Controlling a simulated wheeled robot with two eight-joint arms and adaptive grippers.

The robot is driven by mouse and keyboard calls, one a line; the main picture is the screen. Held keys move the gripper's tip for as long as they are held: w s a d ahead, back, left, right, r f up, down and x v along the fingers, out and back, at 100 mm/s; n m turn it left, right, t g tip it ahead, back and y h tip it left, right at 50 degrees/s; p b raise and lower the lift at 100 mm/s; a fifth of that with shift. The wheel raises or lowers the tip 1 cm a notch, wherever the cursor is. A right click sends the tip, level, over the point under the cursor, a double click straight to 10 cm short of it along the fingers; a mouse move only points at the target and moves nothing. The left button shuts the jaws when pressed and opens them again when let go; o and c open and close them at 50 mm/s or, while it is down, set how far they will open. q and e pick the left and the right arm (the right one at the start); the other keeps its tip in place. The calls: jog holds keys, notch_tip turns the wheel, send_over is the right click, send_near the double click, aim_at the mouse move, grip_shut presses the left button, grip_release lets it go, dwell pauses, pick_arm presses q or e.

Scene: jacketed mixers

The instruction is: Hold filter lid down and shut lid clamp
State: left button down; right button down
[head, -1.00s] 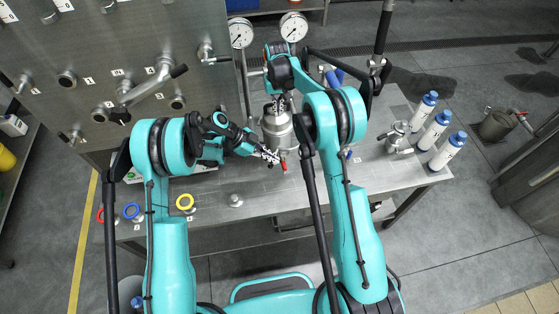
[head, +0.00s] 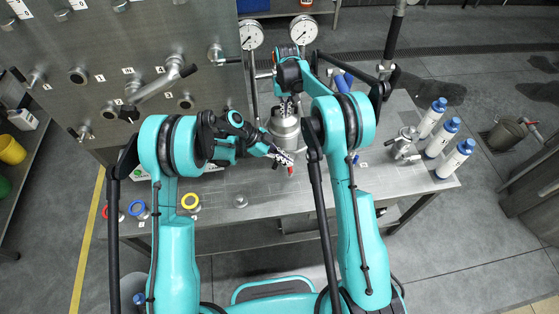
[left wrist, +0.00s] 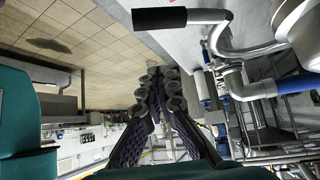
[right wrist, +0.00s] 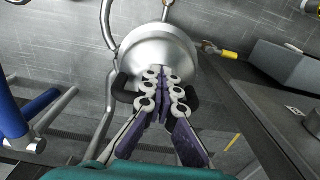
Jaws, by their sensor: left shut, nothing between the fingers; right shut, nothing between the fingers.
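The metal filter housing (head: 285,136) stands on the steel bench, its round lid on top. In the right wrist view the domed lid (right wrist: 155,45) fills the upper middle. My right gripper (head: 287,105) is shut and empty, its tips over the lid; I cannot tell whether they touch it. My left gripper (head: 285,158) is shut and empty at the housing's near side, close to a red-tipped part (head: 290,171). In the left wrist view its closed fingertips (left wrist: 160,82) lie below a metal bar with a black grip (left wrist: 160,18). The clamp's state is unclear.
Several white, blue-capped cartridges (head: 441,138) and a small metal vessel (head: 404,143) stand at the right of the bench. Two gauges (head: 303,33) stand behind the housing. A valve panel (head: 120,60) rises at left. Coloured rings (head: 190,201) lie along the front left.

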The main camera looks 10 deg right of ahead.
pick_arm(q)
jog(key=w+v, duration=0.2)
jog(key=v, duration=0.7)
jog(key=s+d+m+y, duration=0.3)
jog(key=d+y, duration=0.2)
jog(key=w+x, duration=0.1)
jog(key=x, duration=0.9)
jog(key=shift+t, duration=0.3)
jog(key=a, duration=0.1)
jog(key=w+a, duration=0.1)
jog(key=a, duration=0.2)
jog(key=shift+w+r, duration=0.15)
jog(key=shift+w, duration=0.15)
